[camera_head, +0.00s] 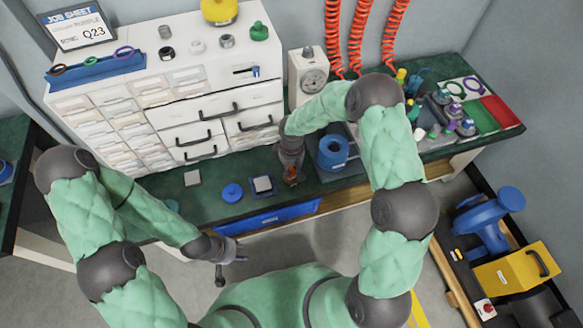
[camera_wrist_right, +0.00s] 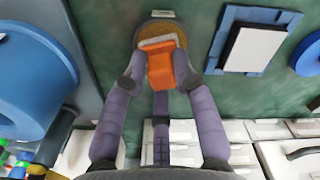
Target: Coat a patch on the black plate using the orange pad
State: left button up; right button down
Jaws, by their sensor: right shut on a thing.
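My right gripper (camera_wrist_right: 160,72) is shut on the orange pad (camera_wrist_right: 161,68), which has a pale grey edge at its far end. In the head view the right gripper (camera_head: 291,166) points down at the bench, with the pad (camera_head: 291,178) showing below it. The pad's far end overlaps a round shallow dish (camera_wrist_right: 162,27) with a brownish inside; I cannot tell whether they touch. My left gripper (camera_head: 230,258) hangs empty in front of the bench, its fingers apart.
A blue holder (camera_wrist_right: 228,30) with a white square on it lies close beside the dish. A blue cylinder (camera_head: 333,153) stands right of my right gripper, and a blue disc (camera_head: 232,192) lies to the left. White drawers (camera_head: 207,135) stand behind. The bench's left front is mostly clear.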

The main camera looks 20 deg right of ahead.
jog(key=shift+f+b, duration=0.5)
jog(key=shift+f, duration=0.1)
dwell(1.6)
jog(key=shift+r+p, duration=2.45)
jog(key=shift+r, duration=1.15)
jog(key=shift+s+d+r, duration=0.1)
jog(key=shift+d+r, duration=0.05)
jog(key=shift+r, duration=0.2)
jog(key=s+d+r+m, duration=0.2)
jog(key=s+r+m, duration=0.3)
jog(key=r+m, duration=0.2)
jog(key=shift+s+d+r, duration=0.3)
jog(key=shift+d+r, duration=0.05)
jog(key=shift+r, duration=0.7)
